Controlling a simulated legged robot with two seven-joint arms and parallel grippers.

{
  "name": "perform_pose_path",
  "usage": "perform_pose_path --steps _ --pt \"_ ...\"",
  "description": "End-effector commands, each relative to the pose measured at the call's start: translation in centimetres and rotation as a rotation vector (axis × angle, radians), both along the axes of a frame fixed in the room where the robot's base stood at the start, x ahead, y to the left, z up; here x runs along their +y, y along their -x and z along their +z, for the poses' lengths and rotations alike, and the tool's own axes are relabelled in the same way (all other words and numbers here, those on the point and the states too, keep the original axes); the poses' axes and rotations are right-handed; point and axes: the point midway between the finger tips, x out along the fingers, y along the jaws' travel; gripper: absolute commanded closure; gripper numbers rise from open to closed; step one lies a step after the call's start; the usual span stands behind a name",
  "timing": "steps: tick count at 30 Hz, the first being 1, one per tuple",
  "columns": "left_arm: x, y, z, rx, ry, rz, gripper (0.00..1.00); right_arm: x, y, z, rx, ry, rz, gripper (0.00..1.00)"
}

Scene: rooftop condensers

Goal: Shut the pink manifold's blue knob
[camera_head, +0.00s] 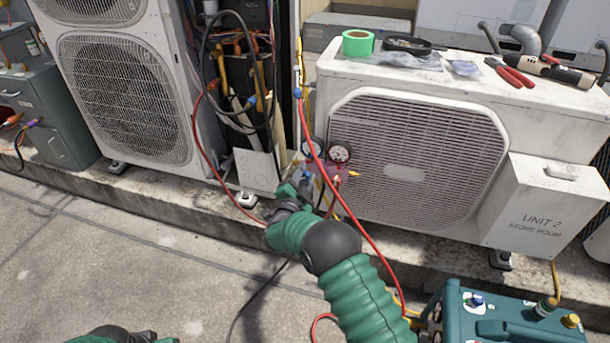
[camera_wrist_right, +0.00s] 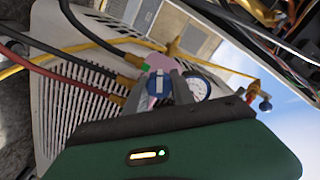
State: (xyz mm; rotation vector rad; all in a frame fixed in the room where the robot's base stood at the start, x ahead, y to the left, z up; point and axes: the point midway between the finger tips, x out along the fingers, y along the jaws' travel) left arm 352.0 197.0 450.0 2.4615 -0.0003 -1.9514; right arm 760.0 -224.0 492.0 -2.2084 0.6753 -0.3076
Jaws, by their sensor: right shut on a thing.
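The pink manifold (camera_head: 322,170) hangs in front of the white condenser's left end, with two round gauges (camera_head: 339,152) above it and hoses joined to it. In the right wrist view the pink manifold body (camera_wrist_right: 157,64) shows behind the grey fingers. My right gripper (camera_head: 304,182) is at the manifold's left side. In the right wrist view its fingers (camera_wrist_right: 160,90) stand on either side of the blue knob (camera_wrist_right: 157,87) and are shut on it. The knob is mostly hidden in the head view. My left gripper is out of view; only part of my left arm shows at the bottom left.
A red hose (camera_head: 340,196) runs down past my right arm. A white condenser (camera_head: 415,80) carries green tape (camera_head: 357,43) and red-handled pliers (camera_head: 510,72). Another condenser (camera_head: 120,85) stands at left. A teal machine (camera_head: 510,318) sits at bottom right. The concrete floor (camera_head: 110,250) is largely clear.

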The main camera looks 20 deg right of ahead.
Motion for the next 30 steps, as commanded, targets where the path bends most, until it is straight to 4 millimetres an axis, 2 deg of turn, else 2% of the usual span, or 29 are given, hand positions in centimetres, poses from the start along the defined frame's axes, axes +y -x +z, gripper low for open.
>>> perform_pose_path --steps 30 --pt "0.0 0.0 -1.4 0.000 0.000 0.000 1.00 -0.1 0.2 -0.9 -0.532 -0.801 -0.004 1.00"
